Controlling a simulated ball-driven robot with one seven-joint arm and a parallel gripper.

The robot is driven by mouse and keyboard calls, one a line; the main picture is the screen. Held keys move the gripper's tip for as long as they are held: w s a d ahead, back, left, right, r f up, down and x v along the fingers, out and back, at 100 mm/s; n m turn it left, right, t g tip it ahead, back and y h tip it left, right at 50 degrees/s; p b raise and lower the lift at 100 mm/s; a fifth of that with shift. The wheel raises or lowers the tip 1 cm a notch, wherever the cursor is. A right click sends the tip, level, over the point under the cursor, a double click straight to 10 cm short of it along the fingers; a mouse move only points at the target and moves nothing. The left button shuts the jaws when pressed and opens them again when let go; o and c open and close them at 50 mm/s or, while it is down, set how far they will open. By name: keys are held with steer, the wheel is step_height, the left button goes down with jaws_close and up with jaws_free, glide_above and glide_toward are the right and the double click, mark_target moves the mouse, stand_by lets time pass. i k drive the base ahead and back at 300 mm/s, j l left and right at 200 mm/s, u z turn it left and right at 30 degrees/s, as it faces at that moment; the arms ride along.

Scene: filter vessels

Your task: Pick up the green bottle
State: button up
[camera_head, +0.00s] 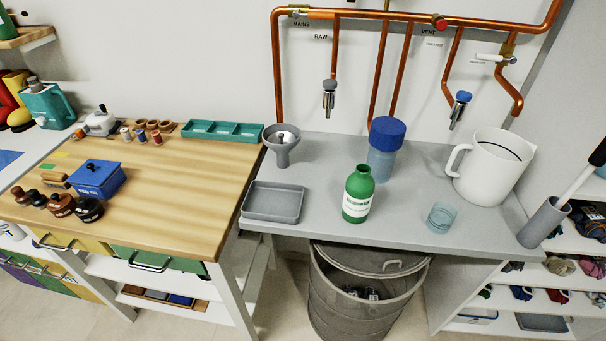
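The green bottle (358,194) stands upright on the grey counter (315,208), near its front edge. It has a white label with dark print around its body and an open-looking narrow neck. Nothing touches it. My gripper is not in view.
A grey tray (273,203) lies left of the bottle, a grey funnel (282,148) behind it. A blue-lidded jar (384,148) stands behind the bottle. A clear blue cup (441,217) and white pitcher (494,168) are to the right. A grey bin (338,305) is below.

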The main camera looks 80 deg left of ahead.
mark_target(360, 186)
steer(key=u, duration=1.6)
